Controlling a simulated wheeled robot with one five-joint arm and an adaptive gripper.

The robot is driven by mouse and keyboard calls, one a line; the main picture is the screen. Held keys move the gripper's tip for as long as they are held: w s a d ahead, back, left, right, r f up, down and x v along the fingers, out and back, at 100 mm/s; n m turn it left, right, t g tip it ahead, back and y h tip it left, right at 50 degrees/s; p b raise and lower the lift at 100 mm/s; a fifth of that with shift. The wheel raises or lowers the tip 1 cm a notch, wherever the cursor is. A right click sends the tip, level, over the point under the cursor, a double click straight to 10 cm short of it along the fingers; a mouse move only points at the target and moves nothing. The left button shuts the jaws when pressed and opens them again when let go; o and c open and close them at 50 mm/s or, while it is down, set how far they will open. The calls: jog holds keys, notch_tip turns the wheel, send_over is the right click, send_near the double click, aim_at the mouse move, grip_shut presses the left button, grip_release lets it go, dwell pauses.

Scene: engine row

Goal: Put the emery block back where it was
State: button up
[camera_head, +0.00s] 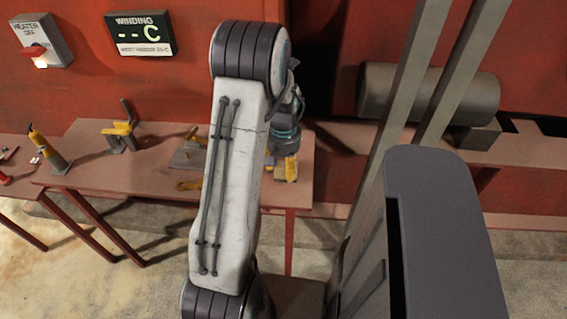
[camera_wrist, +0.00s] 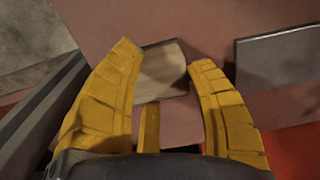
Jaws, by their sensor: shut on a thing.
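The emery block, a tan wood-coloured block with a grey edge (camera_wrist: 162,68), sits between the yellow fingertips of my gripper (camera_wrist: 166,66) in the wrist view. My gripper is shut on it, over the reddish-brown bench top (camera_wrist: 110,20). In the head view my gripper (camera_head: 283,168) points down at the right end of the bench (camera_head: 225,212), partly hidden by my arm. Whether the block touches the bench top or hangs just above it I cannot tell.
On the bench, left of my gripper, are a grey tool with yellow parts (camera_head: 188,157), a yellow-handled piece (camera_head: 190,185), a yellow-and-grey tool (camera_head: 120,128) and a yellow-topped upright tool (camera_head: 47,150). A red wall with a heater switch (camera_head: 40,42) and a display (camera_head: 140,33) stands behind.

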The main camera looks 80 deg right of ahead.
aim_at(283, 166)
jog(key=o, duration=1.2)
notch_tip(283, 166, up, 12)
jog(key=b, duration=0.3)
